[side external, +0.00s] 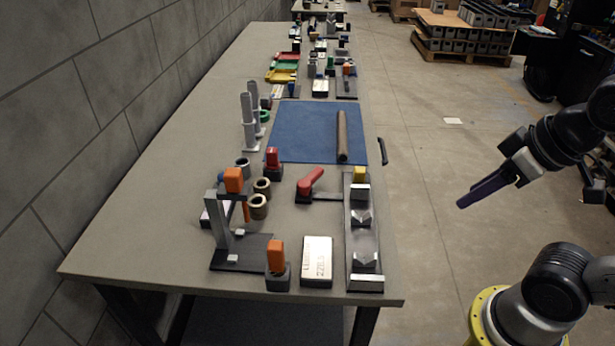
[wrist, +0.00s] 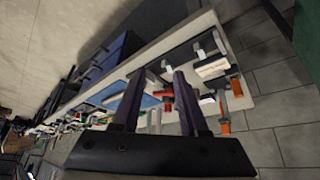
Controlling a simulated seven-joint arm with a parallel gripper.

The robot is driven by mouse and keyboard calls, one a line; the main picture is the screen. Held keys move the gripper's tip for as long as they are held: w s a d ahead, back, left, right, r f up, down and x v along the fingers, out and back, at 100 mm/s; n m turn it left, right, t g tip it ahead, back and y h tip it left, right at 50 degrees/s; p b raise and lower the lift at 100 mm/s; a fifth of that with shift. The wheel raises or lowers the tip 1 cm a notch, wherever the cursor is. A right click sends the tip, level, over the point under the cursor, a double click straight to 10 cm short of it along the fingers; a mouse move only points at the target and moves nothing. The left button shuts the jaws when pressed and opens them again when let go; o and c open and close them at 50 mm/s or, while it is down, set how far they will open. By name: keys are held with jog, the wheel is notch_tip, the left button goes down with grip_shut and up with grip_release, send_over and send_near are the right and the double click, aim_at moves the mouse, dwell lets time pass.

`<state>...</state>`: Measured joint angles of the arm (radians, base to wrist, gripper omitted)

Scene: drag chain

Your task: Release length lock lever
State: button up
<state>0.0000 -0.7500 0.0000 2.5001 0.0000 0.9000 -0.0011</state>
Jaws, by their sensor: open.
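A red lever (side external: 311,181) stands tilted on a dark base near the middle of the workbench (side external: 190,130), its handle rising to the right. A grey bar runs from its base to a long rail with V-blocks (side external: 362,245). A red part, perhaps this lever, shows between my fingers in the wrist view (wrist: 168,91). My gripper (side external: 462,205) is off the right side of the bench, up in the air and well apart from the lever. Its two dark purple fingers (wrist: 158,78) are spread and empty in the wrist view.
A yellow block (side external: 359,174) sits at the rail's far end. A blue mat (side external: 300,130) bears a brown rod (side external: 342,136). An orange-topped stand (side external: 233,181), a second orange-topped piece (side external: 276,257) and a white labelled block (side external: 317,258) stand near the lever. The bench's left side is clear.

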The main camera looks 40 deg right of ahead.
jog(key=shift+c, duration=1.2)
jog(key=shift+n+t, duration=0.5)
jog(key=w+r, duration=0.1)
jog(key=r, duration=0.1)
jog(key=w+r, duration=0.2)
jog(key=shift+a, duration=0.15)
grip_shut()
jog(key=w+a+r+n, duration=0.1)
jog(key=w+r, duration=0.2)
jog(key=w, duration=0.6)
jog(key=w+r+n, duration=0.1)
jog(key=w+r, duration=0.2)
jog(key=w, duration=0.6)
jog(key=w+f+g+y, duration=0.1)
jog(key=w+f+g, duration=0.2)
jog(key=w+f, duration=1.3)
jog(key=shift+w+a, duration=0.3)
jog(key=shift+w, duration=0.35)
